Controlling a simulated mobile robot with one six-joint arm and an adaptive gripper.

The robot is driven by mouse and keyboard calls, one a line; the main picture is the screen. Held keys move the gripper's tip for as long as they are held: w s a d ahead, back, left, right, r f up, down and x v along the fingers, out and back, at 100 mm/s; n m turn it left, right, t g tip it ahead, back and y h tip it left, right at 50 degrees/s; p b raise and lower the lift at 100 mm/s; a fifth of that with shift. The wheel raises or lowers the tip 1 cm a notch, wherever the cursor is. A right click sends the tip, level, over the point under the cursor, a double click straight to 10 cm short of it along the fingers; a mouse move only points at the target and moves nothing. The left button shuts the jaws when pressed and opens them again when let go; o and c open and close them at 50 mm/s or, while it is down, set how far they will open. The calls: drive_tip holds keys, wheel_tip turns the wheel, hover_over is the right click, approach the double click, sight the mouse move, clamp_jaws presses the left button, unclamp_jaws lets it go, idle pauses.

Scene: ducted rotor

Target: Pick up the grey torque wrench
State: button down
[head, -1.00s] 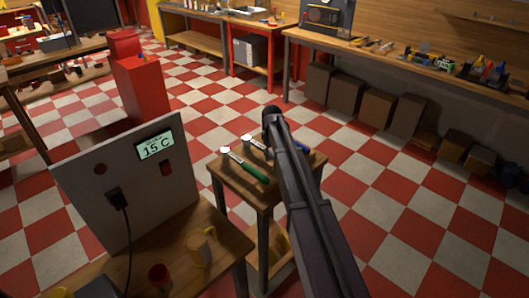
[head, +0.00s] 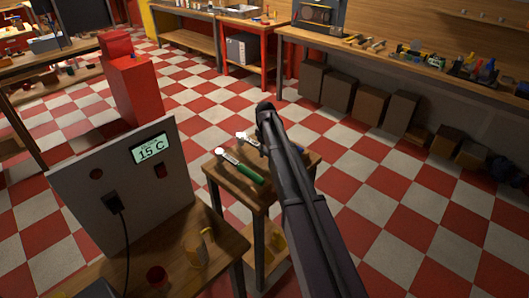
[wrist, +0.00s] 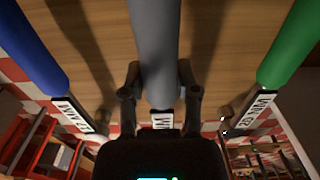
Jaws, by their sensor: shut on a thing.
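The grey torque wrench (wrist: 155,40) runs down the middle of the wrist view, with a white label at its lower end. My gripper (wrist: 159,76) is closed around its grey handle, one finger on each side. A blue-handled wrench (wrist: 32,50) lies to the left and a green-handled one (wrist: 289,45) to the right, both apart from my fingers. In the head view the green-handled wrench (head: 242,170) lies on a small wooden table (head: 232,191). My arm hides the gripper there. I cannot tell whether the grey wrench touches the tabletop.
A grey panel (head: 75,195) with a display reading 15 C stands on a wooden bench (head: 215,245) at the left front. A red cabinet (head: 133,90) stands behind it. A long workbench (head: 370,55) lines the back wall. Checkered floor to the right is clear.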

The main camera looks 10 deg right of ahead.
drive_tip(key=shift+r+p, duration=3.65)
drive_tip(key=shift+r, duration=0.35)
wheel_tip(320, 180, up, 16)
drive_tip(key=p, duration=1.6)
